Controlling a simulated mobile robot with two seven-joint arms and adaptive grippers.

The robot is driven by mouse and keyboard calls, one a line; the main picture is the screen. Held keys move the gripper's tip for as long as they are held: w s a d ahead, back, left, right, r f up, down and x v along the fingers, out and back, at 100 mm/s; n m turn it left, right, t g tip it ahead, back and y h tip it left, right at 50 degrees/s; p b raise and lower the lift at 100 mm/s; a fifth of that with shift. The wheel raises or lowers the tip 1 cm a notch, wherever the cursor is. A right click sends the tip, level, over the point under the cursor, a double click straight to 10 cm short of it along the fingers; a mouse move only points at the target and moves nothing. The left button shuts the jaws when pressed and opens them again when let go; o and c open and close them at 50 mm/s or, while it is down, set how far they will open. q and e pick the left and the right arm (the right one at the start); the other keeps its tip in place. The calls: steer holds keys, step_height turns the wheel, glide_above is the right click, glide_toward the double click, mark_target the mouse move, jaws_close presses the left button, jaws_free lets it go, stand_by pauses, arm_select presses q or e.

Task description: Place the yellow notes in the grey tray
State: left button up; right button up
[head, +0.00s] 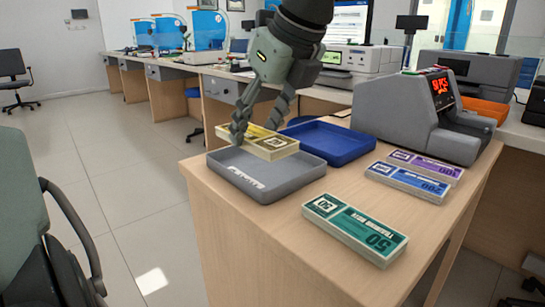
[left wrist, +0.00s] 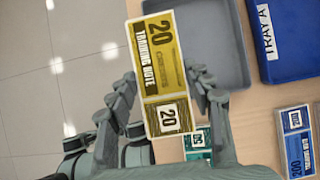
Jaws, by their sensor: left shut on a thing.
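My left gripper (head: 262,135) is shut on the stack of yellow notes (head: 272,148), one finger on each long side. The notes are held above the grey tray (head: 266,189), over its back part in the head view. In the left wrist view the notes (left wrist: 158,72) lie lengthwise between the fingers of my left gripper (left wrist: 160,92), and the grey tray (left wrist: 222,50) shows behind them. The visible floor of the tray is empty apart from a white label at its front. A gap under the notes is hard to judge. My right gripper is not in view.
A blue tray (head: 328,142) stands right behind the grey one. Green notes (head: 355,229), blue notes (head: 405,183) and purple notes (head: 426,166) lie on the counter to the right. A grey counting machine (head: 408,115) stands behind them. The counter's left edge is close to the grey tray.

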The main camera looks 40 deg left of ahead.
arm_select(q)
steer(key=w+a+f, duration=0.1)
steer(key=w, duration=0.1)
steer(key=w+a+f, duration=0.3)
steer(key=w+f, duration=0.1)
steer(key=w, duration=0.1)
steer(key=shift+a+f, duration=0.1)
steer(key=shift+a, duration=0.3)
steer(key=shift+f, duration=1.95)
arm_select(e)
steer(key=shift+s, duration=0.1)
arm_select(q)
steer(key=o, duration=1.2)
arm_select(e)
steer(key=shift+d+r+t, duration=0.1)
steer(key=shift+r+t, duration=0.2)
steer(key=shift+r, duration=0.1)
arm_select(q)
steer(key=shift+r, duration=0.15)
steer(key=v, duration=1.1)
steer(key=shift+d+r+p, duration=0.25)
steer(key=shift+r+p, duration=0.1)
steer(key=shift+p, duration=0.05)
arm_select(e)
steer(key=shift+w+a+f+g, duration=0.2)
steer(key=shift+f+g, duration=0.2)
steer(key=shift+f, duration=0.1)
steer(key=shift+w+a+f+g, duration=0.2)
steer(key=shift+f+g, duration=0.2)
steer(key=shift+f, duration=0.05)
